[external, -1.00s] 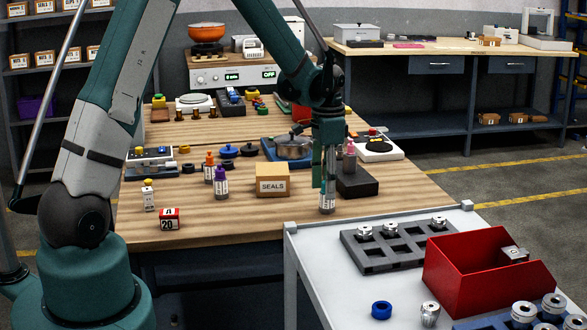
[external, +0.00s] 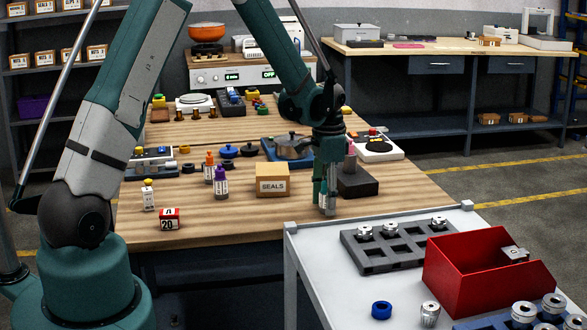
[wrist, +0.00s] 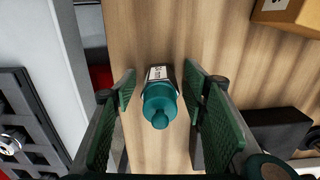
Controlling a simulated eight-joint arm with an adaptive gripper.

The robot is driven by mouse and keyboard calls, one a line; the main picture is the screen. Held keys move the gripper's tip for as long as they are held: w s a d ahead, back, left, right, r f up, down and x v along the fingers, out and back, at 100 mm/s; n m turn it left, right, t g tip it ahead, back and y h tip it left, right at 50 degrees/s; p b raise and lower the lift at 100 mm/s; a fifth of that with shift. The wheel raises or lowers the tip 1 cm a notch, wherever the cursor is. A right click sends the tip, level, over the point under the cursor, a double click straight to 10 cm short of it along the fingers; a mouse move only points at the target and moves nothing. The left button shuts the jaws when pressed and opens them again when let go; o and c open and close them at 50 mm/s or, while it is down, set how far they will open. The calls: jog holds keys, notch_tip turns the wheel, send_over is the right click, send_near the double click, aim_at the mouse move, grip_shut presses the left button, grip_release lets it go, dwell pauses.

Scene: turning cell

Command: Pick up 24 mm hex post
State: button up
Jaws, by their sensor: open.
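My gripper (external: 326,198) is open, pointing down at the front edge of the wooden bench. In the wrist view a bottle with a teal cap and white label (wrist: 159,100) stands between my open fingers (wrist: 160,115), with a gap on each side. Silver metal pieces (external: 364,232) sit in the grey slotted tray (external: 377,267) on the white cart, and another silver piece (external: 430,313) stands on the cart's front. I cannot tell which of these is the 24 mm hex post.
The SEALS box (external: 272,180) is left of my gripper and a dark block (external: 358,184) is to its right. Bottles with purple (external: 221,182) and orange caps stand further left.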

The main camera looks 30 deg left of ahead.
grip_shut()
dwell(0.5)
jog(key=shift+r, duration=5)
